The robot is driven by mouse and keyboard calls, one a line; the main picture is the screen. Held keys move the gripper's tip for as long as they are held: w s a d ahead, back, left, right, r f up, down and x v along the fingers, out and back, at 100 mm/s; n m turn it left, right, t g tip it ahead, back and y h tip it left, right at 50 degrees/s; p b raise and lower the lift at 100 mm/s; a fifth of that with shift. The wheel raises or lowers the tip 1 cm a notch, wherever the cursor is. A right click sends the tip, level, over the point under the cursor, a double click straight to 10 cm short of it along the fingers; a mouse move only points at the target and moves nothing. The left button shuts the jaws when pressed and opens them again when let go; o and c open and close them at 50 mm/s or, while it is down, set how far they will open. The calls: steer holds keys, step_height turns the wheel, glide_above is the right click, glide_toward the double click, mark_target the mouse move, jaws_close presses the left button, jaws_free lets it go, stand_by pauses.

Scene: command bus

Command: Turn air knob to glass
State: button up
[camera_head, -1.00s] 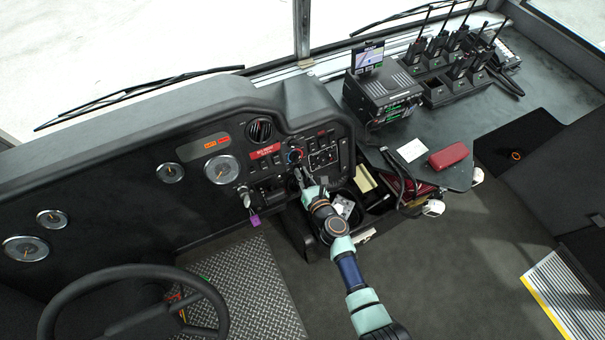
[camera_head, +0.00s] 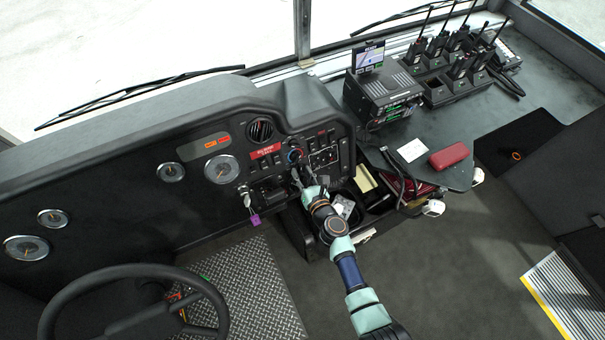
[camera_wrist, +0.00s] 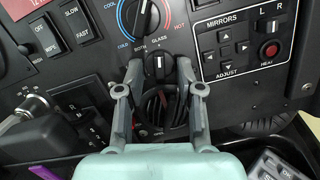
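The air knob (camera_wrist: 158,66) is a small black round knob with a white mark. It sits on the dark dash panel below the red-and-blue temperature knob (camera_wrist: 143,16). Its mark points roughly upward, toward the GLASS label (camera_wrist: 158,43); BOTH is printed to its upper left. My gripper (camera_wrist: 160,70) is open, with one finger on each side of the air knob. Small gaps seem to show between fingers and knob; contact cannot be told. In the head view my gripper (camera_head: 297,178) is at the panel and hides the air knob.
The mirror control panel (camera_wrist: 248,42) is close on the right. Rocker switches (camera_wrist: 80,20) and a key (camera_wrist: 30,112) are on the left. An open bin (camera_head: 345,208) lies below the panel.

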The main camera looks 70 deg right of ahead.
steer(key=shift+s+a, duration=0.1)
steer(key=v, duration=1.1)
steer(key=shift+s+a, duration=0.25)
